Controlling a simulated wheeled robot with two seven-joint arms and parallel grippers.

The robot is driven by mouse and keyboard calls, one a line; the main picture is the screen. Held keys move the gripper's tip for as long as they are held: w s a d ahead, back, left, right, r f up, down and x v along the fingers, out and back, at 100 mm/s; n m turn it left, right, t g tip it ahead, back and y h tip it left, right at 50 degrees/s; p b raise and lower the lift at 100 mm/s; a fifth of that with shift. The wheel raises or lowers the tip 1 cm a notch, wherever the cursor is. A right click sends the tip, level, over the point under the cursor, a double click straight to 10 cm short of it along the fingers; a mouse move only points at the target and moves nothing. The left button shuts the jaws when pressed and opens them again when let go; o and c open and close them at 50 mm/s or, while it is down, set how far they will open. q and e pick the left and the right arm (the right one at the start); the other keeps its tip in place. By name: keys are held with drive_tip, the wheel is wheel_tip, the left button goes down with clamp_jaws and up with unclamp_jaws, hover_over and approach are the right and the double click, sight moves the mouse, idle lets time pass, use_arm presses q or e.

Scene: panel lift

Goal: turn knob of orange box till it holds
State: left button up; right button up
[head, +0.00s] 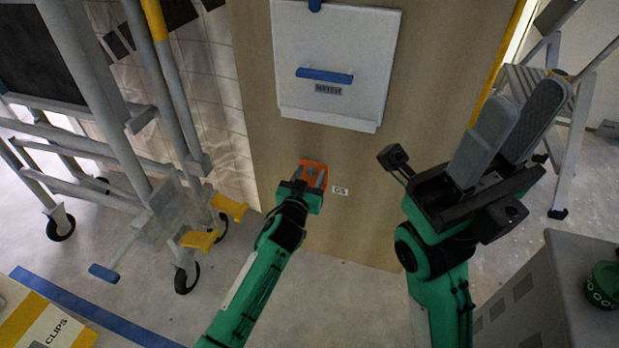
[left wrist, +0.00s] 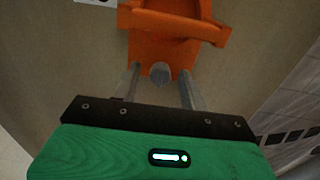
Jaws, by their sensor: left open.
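The orange box (head: 316,170) is fixed low on the wooden panel, under a white hatch. In the left wrist view the orange box (left wrist: 165,45) fills the top middle, with a raised orange bar across it. A small grey knob (left wrist: 160,73) stands at its near edge. My left gripper (head: 314,181) is at the box, open, with a finger on each side of the knob. In the left wrist view, gaps show between the knob and the left gripper's fingers (left wrist: 160,83).
The white hatch (head: 330,110) with a blue handle (head: 324,75) is above the box. A small label (head: 340,190) is beside it. A wheeled scaffold (head: 150,190) stands left, a stepladder (head: 570,130) right. A grey cabinet (head: 560,290) is at lower right.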

use_arm(q)
clamp_jaws()
